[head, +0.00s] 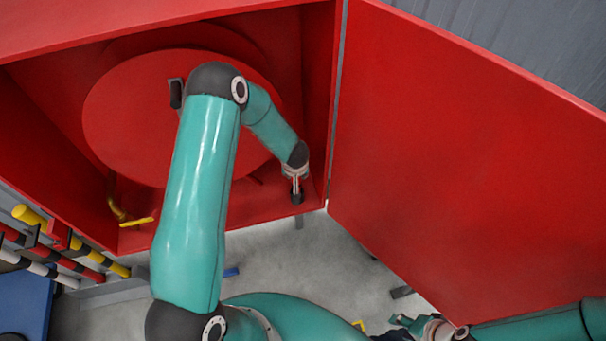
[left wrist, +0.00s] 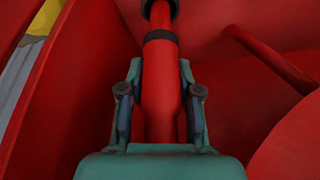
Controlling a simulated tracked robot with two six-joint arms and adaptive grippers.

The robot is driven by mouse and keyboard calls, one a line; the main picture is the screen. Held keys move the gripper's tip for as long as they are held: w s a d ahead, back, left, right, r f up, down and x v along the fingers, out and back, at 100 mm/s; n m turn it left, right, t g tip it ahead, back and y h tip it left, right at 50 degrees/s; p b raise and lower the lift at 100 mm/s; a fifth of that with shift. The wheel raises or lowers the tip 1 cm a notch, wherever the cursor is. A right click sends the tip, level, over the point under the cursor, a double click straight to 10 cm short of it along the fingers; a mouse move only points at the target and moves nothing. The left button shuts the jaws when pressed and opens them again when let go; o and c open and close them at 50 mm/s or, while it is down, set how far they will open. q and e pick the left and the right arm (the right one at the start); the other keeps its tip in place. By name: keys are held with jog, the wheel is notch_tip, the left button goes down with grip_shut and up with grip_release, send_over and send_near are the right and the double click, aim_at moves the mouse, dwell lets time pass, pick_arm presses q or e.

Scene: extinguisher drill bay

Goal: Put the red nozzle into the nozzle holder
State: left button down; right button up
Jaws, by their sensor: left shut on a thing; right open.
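My left arm reaches into the open red cabinet. In the left wrist view my left gripper (left wrist: 160,98) is shut on the red nozzle (left wrist: 160,75), with one finger on each side. The nozzle is a red tube with a black band, pointing away up the picture. A wider dark piece (left wrist: 160,8) is at its far end; I cannot tell whether it is the nozzle's tip or the holder. In the head view a small dark end (head: 297,197) shows below my left wrist, near the cabinet's lower right corner. My right gripper (head: 402,325) is open at the bottom right, outside the cabinet.
A large red disc (head: 130,125) fills the cabinet's back, partly behind my arm. The red door (head: 470,150) stands open on the right. A yellow valve handle (head: 136,221) is at lower left. Striped bars (head: 75,250) stand outside left. Grey floor (head: 330,260) lies below.

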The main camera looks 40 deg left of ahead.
pick_arm(q)
jog(key=shift+f+b, duration=1.05)
jog(key=shift+f, duration=0.7)
jog(key=c, duration=1.2)
grip_release()
jog(key=shift+f, duration=0.15)
jog(key=shift+c, duration=0.2)
jog(key=o, duration=0.5)
